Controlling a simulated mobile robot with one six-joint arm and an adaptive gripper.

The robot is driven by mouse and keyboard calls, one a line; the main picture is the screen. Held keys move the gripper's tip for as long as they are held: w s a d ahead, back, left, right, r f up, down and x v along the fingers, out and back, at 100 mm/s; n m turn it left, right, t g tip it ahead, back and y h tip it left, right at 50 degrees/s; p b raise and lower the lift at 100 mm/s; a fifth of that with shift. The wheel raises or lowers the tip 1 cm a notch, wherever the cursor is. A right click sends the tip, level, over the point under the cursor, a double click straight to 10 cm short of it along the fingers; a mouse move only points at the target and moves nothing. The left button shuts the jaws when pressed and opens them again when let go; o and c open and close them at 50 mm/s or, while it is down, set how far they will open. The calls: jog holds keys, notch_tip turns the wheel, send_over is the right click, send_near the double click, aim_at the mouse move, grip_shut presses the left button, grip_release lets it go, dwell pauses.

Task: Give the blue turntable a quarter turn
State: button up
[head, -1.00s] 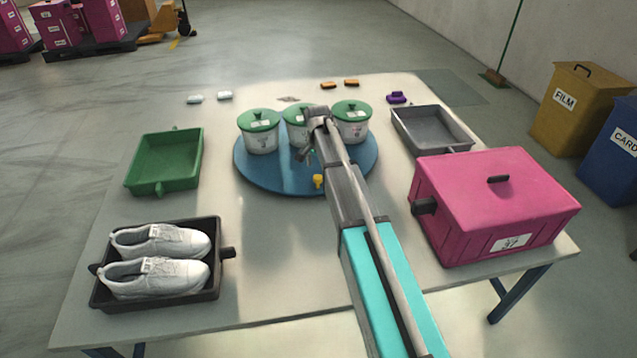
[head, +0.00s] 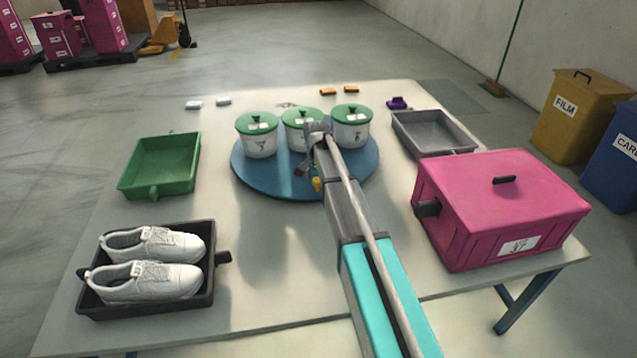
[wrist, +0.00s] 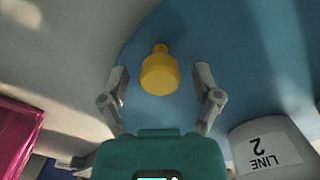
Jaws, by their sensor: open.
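The blue turntable (head: 275,187) lies on the table and carries three white pots with green lids. A yellow knob (head: 317,184) stands near its front edge. In the wrist view the knob (wrist: 160,74) shows between the two spread fingers of my gripper (wrist: 161,80), with a gap on each side, against the turntable's blue surface (wrist: 225,35). My gripper (head: 307,167) is open and empty, close to the knob in the head view. My wrist partly covers the middle pot (head: 296,140); the pot labelled LINE 2 (wrist: 268,148) is at the lower right of the wrist view.
A pink lidded box (head: 470,230) and a grey tray (head: 400,128) stand on the right. A green tray (head: 135,187) and a dark tray (head: 195,304) with white shoes are on the left. Small orange, white and purple items lie at the back. The front middle is clear.

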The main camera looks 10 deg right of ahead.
grip_shut()
jog(key=shift+d, duration=0.25)
jog(key=shift+a, duration=0.2)
